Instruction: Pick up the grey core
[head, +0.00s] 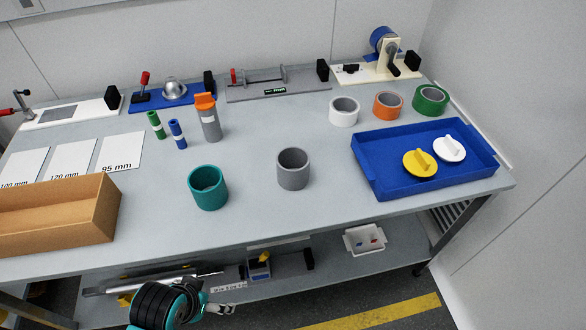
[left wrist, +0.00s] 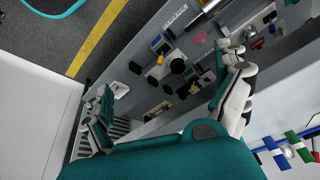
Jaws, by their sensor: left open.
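The grey core (head: 293,168) is a short, hollow cylinder standing upright near the middle of the table, right of a teal core (head: 208,187). I cannot make it out in the left wrist view. My left gripper (head: 224,309) is low at the bottom of the head view, in front of the table edge and well apart from the core. In the left wrist view my left gripper (left wrist: 168,100) has its fingers spread wide with nothing held between them. My right gripper is not in view.
A cardboard-brown box (head: 60,222) is at the left. A blue tray (head: 375,183) with yellow and white lids is at the right. White, orange and green rings stand behind it. A grey bottle (head: 210,122) with an orange top stands behind the teal core. A lower shelf (head: 330,262) holds several items.

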